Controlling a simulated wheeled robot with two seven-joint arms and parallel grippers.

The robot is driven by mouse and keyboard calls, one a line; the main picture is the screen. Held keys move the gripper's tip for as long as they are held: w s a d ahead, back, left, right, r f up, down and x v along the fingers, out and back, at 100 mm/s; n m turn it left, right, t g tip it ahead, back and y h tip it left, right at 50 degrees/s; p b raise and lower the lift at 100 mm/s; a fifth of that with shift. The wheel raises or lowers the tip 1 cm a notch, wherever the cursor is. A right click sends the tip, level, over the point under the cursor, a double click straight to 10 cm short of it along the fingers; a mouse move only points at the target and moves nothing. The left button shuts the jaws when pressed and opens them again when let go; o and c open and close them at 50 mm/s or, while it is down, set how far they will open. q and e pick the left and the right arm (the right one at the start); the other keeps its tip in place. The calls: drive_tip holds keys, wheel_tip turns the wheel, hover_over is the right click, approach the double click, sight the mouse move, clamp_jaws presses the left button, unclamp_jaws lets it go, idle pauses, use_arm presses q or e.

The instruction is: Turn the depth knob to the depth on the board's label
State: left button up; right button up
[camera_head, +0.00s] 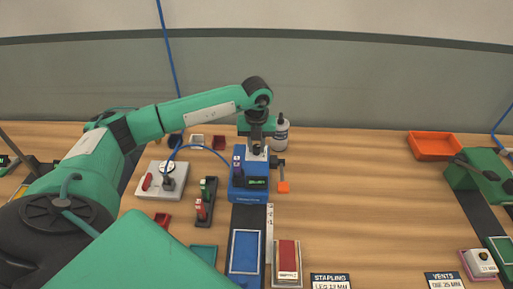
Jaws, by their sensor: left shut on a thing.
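The blue machine (249,186) stands on the bench in the middle of the view, with a small dark display on its front. My left gripper (258,149) points down onto the top of this machine and is shut on a part there, which looks like the depth knob; the fingers mostly hide it. A board label (330,281) at the bottom edge reads STAPLING with a leg length in mm; the number is too small to read surely. Another label (444,281) to its right reads VENTS. My right gripper is not in view.
An orange pad on a lever (283,187) sticks out right of the blue machine. A bottle (281,134) stands behind it. A grey box with a red switch (150,182) is at left. A green machine (485,166) and orange tray (435,145) are at right.

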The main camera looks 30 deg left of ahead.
sight(257, 146)
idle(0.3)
use_arm(q)
drive_tip(key=shift+r, duration=0.1)
drive_tip(key=o, duration=1)
wheel_tip(257, 146, up, 14)
drive_tip(key=b, duration=0.3)
drive_tip(key=shift+f, duration=0.2)
